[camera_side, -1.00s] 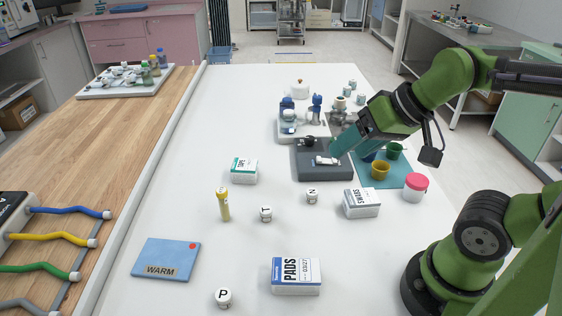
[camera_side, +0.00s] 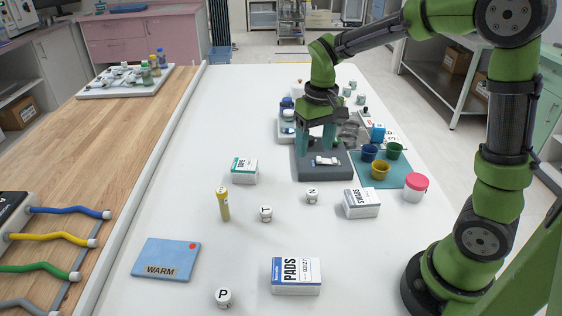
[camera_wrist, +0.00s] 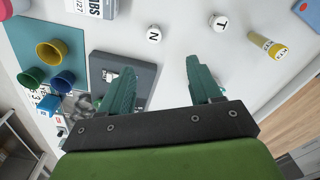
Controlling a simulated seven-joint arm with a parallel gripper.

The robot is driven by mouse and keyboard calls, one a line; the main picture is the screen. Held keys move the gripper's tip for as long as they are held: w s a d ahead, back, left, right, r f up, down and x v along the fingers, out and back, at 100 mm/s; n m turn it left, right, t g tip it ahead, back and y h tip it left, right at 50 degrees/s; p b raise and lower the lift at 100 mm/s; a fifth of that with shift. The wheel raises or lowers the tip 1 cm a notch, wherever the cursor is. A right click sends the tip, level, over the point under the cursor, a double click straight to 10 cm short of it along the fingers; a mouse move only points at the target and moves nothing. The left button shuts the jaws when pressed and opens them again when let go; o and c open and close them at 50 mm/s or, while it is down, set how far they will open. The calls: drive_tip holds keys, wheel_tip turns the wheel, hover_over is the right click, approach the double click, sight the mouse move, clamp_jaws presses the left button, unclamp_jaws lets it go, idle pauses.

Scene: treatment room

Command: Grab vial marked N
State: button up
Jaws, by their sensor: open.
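The vial marked N (camera_side: 312,196) is a small white-capped vial standing upright on the white table. It also shows in the wrist view (camera_wrist: 154,34), its N facing the camera, beyond and between my fingertips. My gripper (camera_side: 317,146) is open and empty, pointing down over the dark grey block in the side view. In the wrist view my gripper (camera_wrist: 158,75) has its two teal fingers spread apart. A similar vial marked T (camera_side: 266,213) stands to the left of N, and one marked P (camera_side: 223,298) stands near the front edge.
A swabs box (camera_side: 361,203) stands right of N. The grey block (camera_side: 325,173) lies behind it. A yellow tube (camera_side: 223,205), a wipes box (camera_side: 244,171) and a pads box (camera_side: 296,276) stand around. Cups rest on a teal mat (camera_side: 400,176). Table around N is clear.

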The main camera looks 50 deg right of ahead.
sight(312, 191)
drive_tip(key=f, duration=1)
drive_tip(key=d+f, duration=0.1)
drive_tip(key=f, duration=0.5)
drive_tip(key=shift+w+f, duration=0.1)
drive_tip(key=shift+w, duration=0.15)
drive_tip(key=shift+c, duration=0.4)
drive_tip(key=c, duration=1)
